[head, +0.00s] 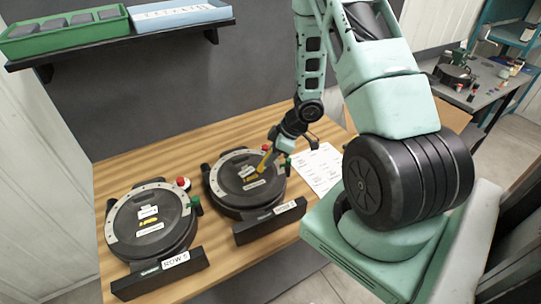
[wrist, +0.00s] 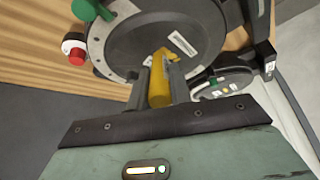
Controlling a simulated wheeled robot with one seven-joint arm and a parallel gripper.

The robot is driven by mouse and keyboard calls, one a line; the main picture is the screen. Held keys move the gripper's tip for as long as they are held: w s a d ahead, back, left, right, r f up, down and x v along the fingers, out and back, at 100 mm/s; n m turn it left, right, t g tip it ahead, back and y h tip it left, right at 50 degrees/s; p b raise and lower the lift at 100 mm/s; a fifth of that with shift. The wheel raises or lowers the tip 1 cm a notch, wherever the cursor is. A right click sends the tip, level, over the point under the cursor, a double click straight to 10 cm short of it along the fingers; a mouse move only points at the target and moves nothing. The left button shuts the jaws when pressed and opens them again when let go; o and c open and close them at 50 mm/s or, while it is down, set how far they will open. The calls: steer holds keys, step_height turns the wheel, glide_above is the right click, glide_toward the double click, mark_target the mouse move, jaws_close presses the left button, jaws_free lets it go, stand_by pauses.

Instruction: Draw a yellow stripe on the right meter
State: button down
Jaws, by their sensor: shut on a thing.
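The right meter (head: 232,188) is a round black disc in a pale ring on the wooden bench; it fills the upper middle of the wrist view (wrist: 120,40). A small yellow patch (head: 250,178) shows on its face, near white labels. My gripper (head: 271,154) is shut on a yellow marker (head: 264,161), over the upper right part of this disc. In the wrist view the marker (wrist: 158,88) sits between both fingers, its tip at the disc face; whether it touches cannot be told. The left meter (head: 125,225) also bears a yellow patch and white labels.
A red knob (head: 182,183) and a green knob (head: 196,204) stand beside the left meter. Black blocks with white row labels (head: 176,260) front both meters. A white paper sheet (head: 318,168) lies right of the right meter. A shelf (head: 120,41) with bins hangs above.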

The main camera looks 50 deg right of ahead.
steer(key=shift+r+p, duration=3.05)
steer(key=shift+p, duration=0.25)
steer(key=shift+f, duration=0.1)
